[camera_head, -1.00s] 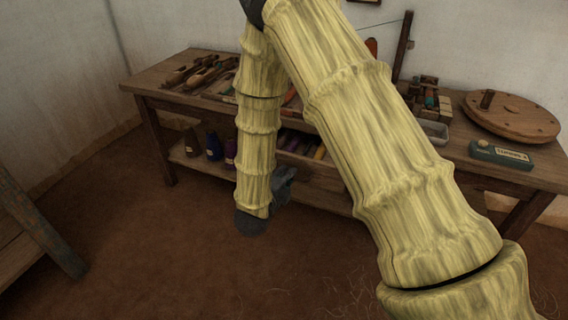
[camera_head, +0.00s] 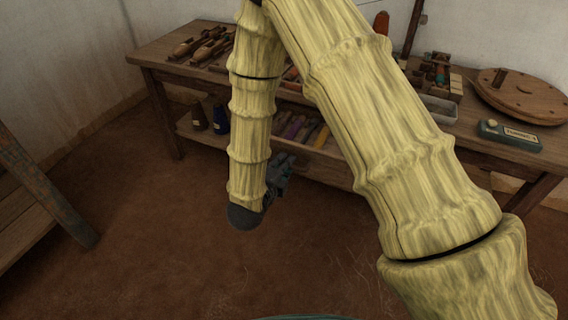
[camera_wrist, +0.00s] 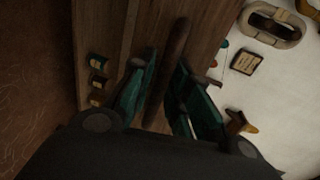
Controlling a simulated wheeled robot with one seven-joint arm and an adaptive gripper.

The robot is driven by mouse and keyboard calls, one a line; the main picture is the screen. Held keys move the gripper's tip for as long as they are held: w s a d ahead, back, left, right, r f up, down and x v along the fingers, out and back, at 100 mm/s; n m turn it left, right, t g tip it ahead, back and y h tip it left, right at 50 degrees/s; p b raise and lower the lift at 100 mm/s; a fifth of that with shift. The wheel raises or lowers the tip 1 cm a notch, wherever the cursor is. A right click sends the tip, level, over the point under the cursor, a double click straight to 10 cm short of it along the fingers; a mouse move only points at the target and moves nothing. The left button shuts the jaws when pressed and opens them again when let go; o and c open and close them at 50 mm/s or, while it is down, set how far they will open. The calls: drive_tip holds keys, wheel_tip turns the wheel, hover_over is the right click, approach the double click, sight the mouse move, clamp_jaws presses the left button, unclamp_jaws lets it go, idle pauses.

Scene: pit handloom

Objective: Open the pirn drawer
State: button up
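Coloured pirns (camera_head: 300,130) lie in a row low under the bench, behind a wooden front edge (camera_head: 322,158); I cannot tell whether this is a drawer or part of the lower shelf. My gripper (camera_head: 280,175) hangs in front of the bench, lower than the pirns in the picture, partly hidden by my arm. In the wrist view my gripper (camera_wrist: 161,62) has its two green fingers apart. A dark brown bar (camera_wrist: 172,60) shows in the gap between them; contact cannot be seen. No handle can be made out clearly.
The wooden bench (camera_head: 160,56) holds shuttles (camera_head: 205,45), a round wooden disc (camera_head: 520,95) and a green labelled box (camera_head: 510,134). Dark bottles (camera_head: 221,118) stand on the lower shelf. A wooden frame (camera_head: 45,190) stands at left. The floor in front is clear.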

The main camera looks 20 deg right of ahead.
drive_tip(key=shift+o, duration=0.7)
drive_tip(key=shift+a, duration=0.15)
drive_tip(key=v, duration=1.1)
drive_tip(key=shift+s+a, duration=0.2)
drive_tip(key=shift+s, duration=0.15)
drive_tip(key=shift+r, duration=0.1)
